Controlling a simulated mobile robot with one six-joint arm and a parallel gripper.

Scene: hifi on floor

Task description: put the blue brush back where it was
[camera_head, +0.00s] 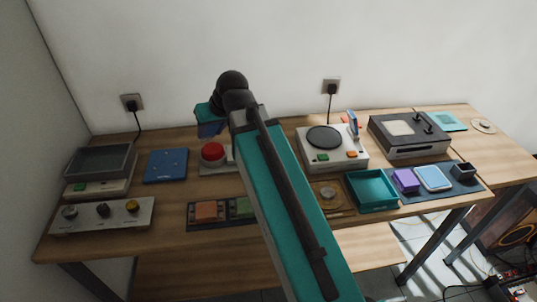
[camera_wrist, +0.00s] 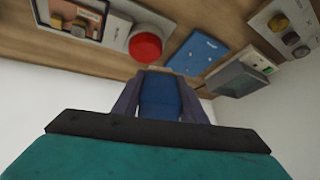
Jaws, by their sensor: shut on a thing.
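My gripper (camera_wrist: 160,78) is shut on a blue brush (camera_wrist: 159,97), seen between its two dark fingers in the wrist view. The brush has a pale tip at its far end. In the head view my gripper (camera_head: 209,128) is over the back of the table, just above and behind the red button, with the brush mostly hidden by the wrist. The brush appears held above the tabletop, apart from things there. I cannot tell which place is its former one.
The red button (camera_head: 213,152) stands below my gripper. A blue panel (camera_head: 166,165) and grey tray (camera_head: 101,160) are left. A white record player (camera_head: 331,158) with an upright blue piece (camera_head: 352,122), a teal tray (camera_head: 372,190) and a black-and-white device (camera_head: 410,135) are right.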

